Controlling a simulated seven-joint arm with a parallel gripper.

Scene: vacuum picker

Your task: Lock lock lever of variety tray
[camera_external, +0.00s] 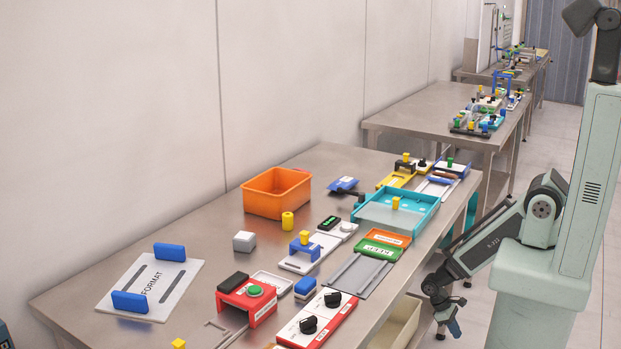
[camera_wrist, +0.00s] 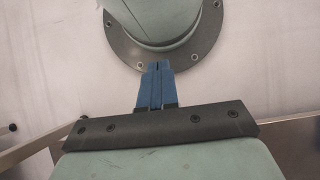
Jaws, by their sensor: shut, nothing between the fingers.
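A teal tray (camera_external: 368,215) lies on the near table, right of centre and close to the table's right edge. I take it as the variety tray, but no label on it is readable. A small dark lever-like part (camera_external: 358,197) sits at its left corner; I cannot tell whether this is the lock lever or how it is set. A yellow knob (camera_external: 396,203) stands at the tray. My gripper (camera_external: 455,329) hangs low beside the table, well apart from the tray. Its blue fingers show together and empty in the wrist view (camera_wrist: 155,88).
An orange bin (camera_external: 277,193) stands at the table's back. A red box with a green button (camera_external: 247,302), a black-knobbed panel (camera_external: 318,320) and a FORMAT plate (camera_external: 150,287) lie nearer. A beige bin (camera_external: 397,328) is below the table's right edge. More cluttered tables stand behind.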

